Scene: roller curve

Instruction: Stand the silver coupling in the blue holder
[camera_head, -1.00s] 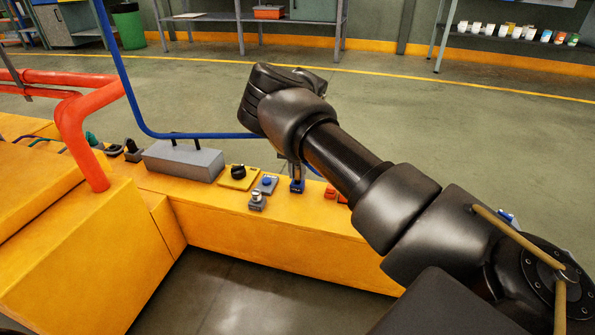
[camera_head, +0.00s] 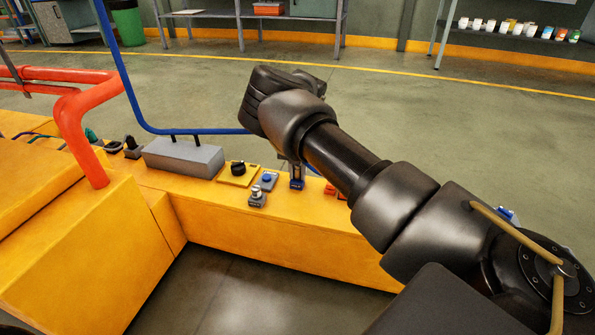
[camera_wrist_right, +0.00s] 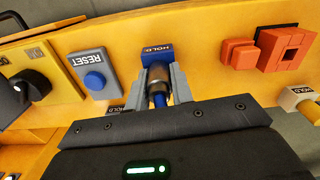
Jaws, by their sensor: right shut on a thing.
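My right gripper (camera_wrist_right: 161,84) is shut on the silver coupling (camera_wrist_right: 156,78), a short metallic cylinder between its two grey fingers in the right wrist view. The blue holder (camera_wrist_right: 156,49), marked HOLD, lies right at the fingertips, directly beyond the coupling. I cannot tell whether the coupling stands inside it or just above it. In the head view the blue holder (camera_head: 297,184) shows small on the yellow ledge, with my right gripper (camera_head: 297,168) pointing down over it. My wrist hides most of the grasp there. My left gripper is out of view.
On the yellow ledge (camera_head: 285,234), a grey holder with a shiny top (camera_head: 257,197) and a blue RESET button (camera_wrist_right: 94,80) stand left of the blue holder. A black knob (camera_head: 238,168) is further left. Orange blocks (camera_wrist_right: 286,47) stand to the right.

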